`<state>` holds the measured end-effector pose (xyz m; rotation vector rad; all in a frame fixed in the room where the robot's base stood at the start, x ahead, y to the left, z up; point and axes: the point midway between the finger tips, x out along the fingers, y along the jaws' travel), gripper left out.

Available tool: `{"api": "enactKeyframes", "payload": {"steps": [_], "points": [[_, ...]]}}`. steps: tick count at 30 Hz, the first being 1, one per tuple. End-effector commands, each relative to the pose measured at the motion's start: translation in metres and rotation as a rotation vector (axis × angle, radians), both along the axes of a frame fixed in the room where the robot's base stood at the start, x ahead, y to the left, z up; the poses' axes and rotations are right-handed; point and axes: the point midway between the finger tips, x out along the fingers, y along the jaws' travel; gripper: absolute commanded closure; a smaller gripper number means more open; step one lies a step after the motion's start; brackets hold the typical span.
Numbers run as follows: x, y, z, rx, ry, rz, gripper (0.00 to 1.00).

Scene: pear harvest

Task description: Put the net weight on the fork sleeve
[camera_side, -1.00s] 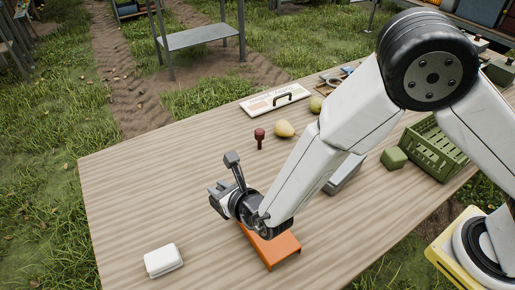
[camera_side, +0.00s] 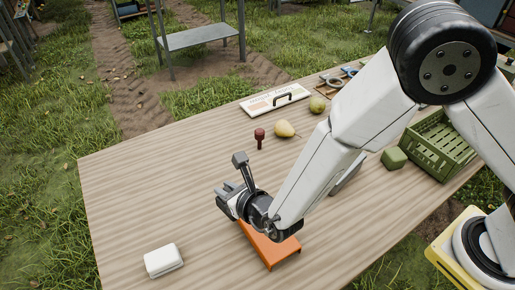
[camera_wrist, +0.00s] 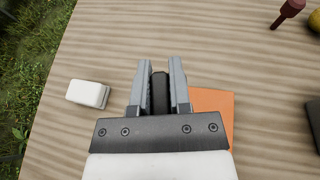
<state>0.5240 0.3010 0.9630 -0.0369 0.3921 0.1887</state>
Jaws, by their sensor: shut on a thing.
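The orange fork sleeve (camera_side: 270,248) lies on the wooden table as a low channel shape, below and behind my gripper in the side view. In the wrist view its orange top (camera_wrist: 212,105) shows at right of my fingers, partly covered by my gripper. My gripper (camera_side: 224,200) is above the table at the sleeve's far left end. In the wrist view its grey fingers (camera_wrist: 159,66) are shut on a narrow dark piece, apparently the net weight (camera_wrist: 160,95). Most of the weight is hidden between the fingers. I cannot tell whether it touches the sleeve.
A white box (camera_side: 163,260) lies at the front left. A red-topped peg (camera_side: 260,138), a yellow pear (camera_side: 284,129) and a sign board (camera_side: 274,98) are farther back. A green block (camera_side: 394,158) and green crate (camera_side: 437,145) stand right.

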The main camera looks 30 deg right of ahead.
Motion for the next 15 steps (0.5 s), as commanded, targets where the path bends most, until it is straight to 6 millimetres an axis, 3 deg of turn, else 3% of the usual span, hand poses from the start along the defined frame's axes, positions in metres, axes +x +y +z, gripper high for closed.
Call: {"api": "enactKeyframes", "payload": {"steps": [15], "points": [[-0.035,-0.067,-0.006,-0.001,0.000,-0.179,1.00]]}}
